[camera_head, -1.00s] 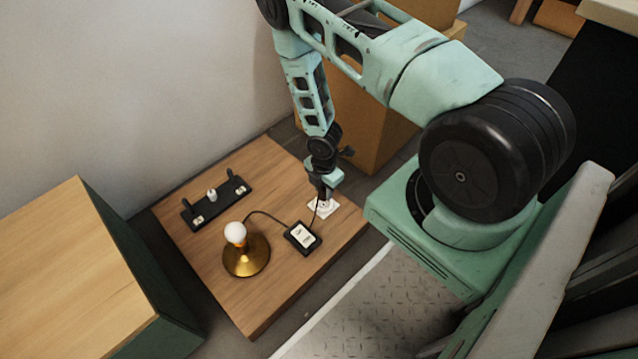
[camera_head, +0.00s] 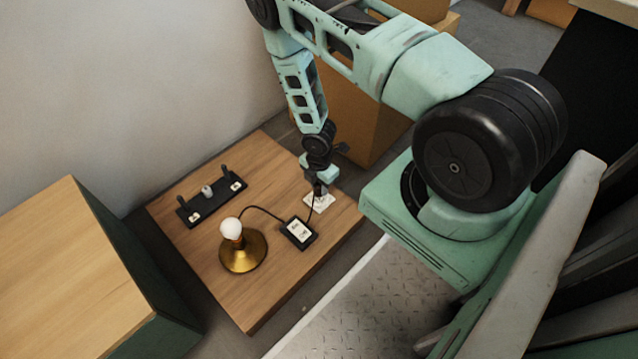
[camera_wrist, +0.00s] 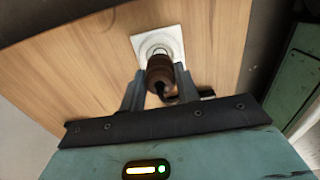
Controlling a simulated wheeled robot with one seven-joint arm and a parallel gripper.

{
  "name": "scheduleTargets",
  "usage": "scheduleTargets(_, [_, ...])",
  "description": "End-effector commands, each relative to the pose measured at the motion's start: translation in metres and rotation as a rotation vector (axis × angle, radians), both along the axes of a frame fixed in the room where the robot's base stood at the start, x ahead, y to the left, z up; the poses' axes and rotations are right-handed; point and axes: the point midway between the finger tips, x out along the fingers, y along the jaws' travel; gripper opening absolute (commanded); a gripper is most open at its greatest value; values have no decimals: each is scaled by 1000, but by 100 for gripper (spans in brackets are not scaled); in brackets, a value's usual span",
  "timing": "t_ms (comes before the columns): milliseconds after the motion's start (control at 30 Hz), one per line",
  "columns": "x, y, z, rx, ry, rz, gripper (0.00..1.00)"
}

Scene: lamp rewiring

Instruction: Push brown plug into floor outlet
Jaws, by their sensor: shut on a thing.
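The brown plug (camera_wrist: 160,74) is between the two fingers of my gripper (camera_wrist: 160,88), which is shut on it. In the wrist view the plug's far end lies over the round socket of the white floor outlet (camera_wrist: 144,39). I cannot tell how deep its pins sit. In the head view my gripper (camera_head: 319,190) points down just above the outlet plate (camera_head: 326,205) and hides most of the plug. A dark cord runs from the gripper area to the black box (camera_head: 299,232).
A brass lamp (camera_head: 243,257) with a white bulb stands on the wooden board (camera_head: 262,300). A black rack (camera_head: 211,204) lies near the wall. A wooden-topped cabinet (camera_head: 70,270) is at left, and cardboard boxes (camera_head: 362,125) stand behind my arm. The board's front part is clear.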

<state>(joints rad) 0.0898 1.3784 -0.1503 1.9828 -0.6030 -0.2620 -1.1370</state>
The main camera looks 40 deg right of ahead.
Motion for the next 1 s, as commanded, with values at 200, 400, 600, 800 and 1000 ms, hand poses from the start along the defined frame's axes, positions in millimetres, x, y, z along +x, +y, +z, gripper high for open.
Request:
scheduleTargets(200, [0, 0, -10, 0, 0, 0, 9])
scheduleTargets(400, [0, 0, -17, 0, 0, 0, 9])
scheduleTargets(600, [0, 0, -25, 0, 0, 0, 9])
scheduleTargets(800, [0, 0, -31, 0, 0, 0, 9])
scheduleTargets(1000, [0, 0, -31, 0, 0, 0, 9])
